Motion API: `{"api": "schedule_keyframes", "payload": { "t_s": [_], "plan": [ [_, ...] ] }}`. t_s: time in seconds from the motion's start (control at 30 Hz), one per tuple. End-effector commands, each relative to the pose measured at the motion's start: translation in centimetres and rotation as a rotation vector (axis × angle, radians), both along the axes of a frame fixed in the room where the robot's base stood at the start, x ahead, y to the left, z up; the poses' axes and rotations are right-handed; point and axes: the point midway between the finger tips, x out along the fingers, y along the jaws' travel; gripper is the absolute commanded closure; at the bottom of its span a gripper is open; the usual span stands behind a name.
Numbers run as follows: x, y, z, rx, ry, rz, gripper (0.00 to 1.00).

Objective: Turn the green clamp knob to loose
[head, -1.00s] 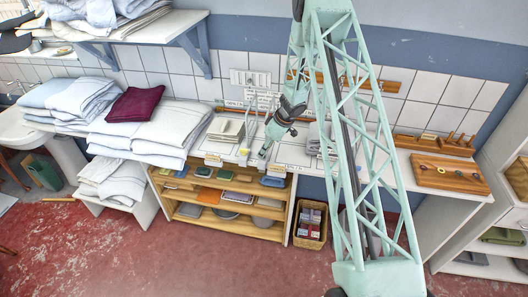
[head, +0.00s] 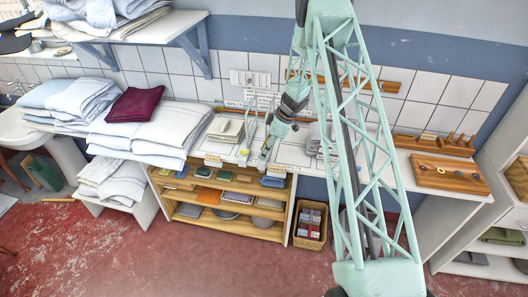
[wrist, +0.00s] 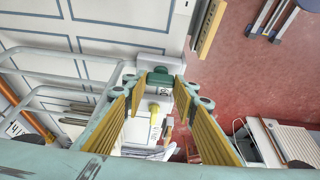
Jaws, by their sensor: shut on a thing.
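The green clamp knob (wrist: 159,76) sits on a pale block near the top middle of the wrist view. My gripper (wrist: 160,88) has its long yellow-lined fingers on either side of the knob, shut on it. In the head view my gripper (head: 266,152) is small, pointing down at the white worktop's front edge. The knob cannot be made out there, and its setting cannot be read.
A yellow-topped part (wrist: 154,108) stands on the pale block below the knob. Metal rails (wrist: 60,78) run at left in the wrist view. In the head view, folded linen (head: 150,128) lies left of my gripper and a wooden board (head: 448,174) lies far right.

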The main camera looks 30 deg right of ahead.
Motion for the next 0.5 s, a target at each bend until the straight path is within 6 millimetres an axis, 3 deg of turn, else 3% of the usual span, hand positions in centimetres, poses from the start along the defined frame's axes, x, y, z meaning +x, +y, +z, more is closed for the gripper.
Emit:
{"api": "schedule_keyframes", "payload": {
  "t_s": [0.13,0.17,0.3,0.5],
  "plan": [
    [0.15,-0.21,0.17,-0.003,-0.004,-0.001,0.85],
    [0.15,-0.21,0.16,-0.003,-0.004,-0.001,0.72],
    [0.09,-0.15,0.09,-0.002,-0.002,-0.001,0.60],
    [0.03,-0.06,0.03,-0.001,-0.001,0.000,0.60]
  ]
}}
